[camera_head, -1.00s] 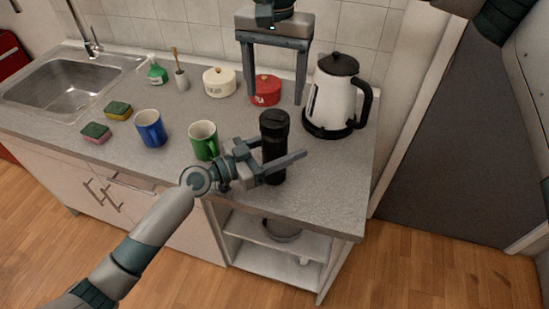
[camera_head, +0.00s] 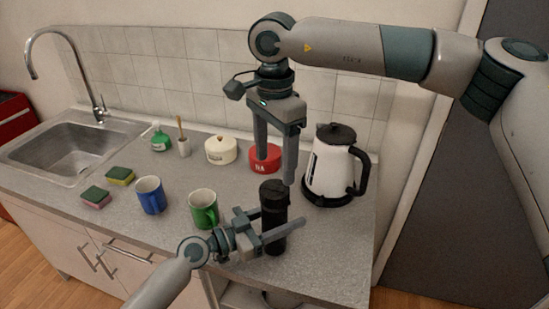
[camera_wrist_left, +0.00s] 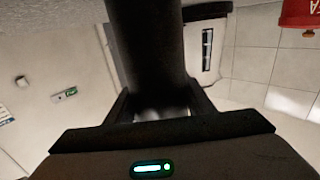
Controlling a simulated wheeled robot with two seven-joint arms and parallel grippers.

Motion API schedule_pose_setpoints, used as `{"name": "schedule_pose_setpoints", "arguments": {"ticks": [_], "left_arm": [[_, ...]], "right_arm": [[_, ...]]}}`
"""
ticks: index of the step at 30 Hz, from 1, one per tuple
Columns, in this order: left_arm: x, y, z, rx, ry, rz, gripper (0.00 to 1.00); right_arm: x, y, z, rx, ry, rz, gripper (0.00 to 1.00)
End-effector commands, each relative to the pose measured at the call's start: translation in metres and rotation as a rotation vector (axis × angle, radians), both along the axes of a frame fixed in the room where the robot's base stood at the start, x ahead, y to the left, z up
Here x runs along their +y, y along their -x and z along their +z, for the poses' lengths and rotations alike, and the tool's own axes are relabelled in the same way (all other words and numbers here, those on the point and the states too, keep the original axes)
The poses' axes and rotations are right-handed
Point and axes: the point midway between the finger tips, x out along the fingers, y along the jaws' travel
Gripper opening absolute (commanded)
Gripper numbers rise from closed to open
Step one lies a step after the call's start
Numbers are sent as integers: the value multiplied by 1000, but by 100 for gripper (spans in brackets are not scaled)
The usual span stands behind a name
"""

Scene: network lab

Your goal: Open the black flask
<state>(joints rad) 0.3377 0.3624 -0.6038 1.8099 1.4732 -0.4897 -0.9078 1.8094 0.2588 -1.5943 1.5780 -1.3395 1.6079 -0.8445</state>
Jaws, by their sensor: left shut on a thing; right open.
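The black flask (camera_head: 273,236) stands upright near the front edge of the counter, its black lid (camera_head: 273,189) on top. My left gripper (camera_head: 272,232) is shut on the flask's body from the left. The flask also fills the middle of the left wrist view (camera_wrist_left: 147,45), between the fingers. My right gripper (camera_head: 276,165) points down above and slightly behind the flask. It is open and empty, with its fingertips a little higher than the lid. Whether a fingertip touches the lid cannot be told.
A white kettle (camera_head: 329,168) stands close to the right of the flask. A red pot (camera_head: 262,162) is behind it. A green mug (camera_head: 203,208) and blue mug (camera_head: 150,195) stand to the left. The sink (camera_head: 70,150) and two sponges (camera_head: 119,176) are further left.

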Motion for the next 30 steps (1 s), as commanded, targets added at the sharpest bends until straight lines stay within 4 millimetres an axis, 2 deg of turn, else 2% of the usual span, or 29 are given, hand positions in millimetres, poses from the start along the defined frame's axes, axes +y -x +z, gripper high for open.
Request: {"name": "schedule_pose_setpoints", "arguments": {"ticks": [30], "left_arm": [[0, 0, 0, 0, -1, 0, 0]], "right_arm": [[0, 0, 0, 0, 2, -1562, 68]]}}
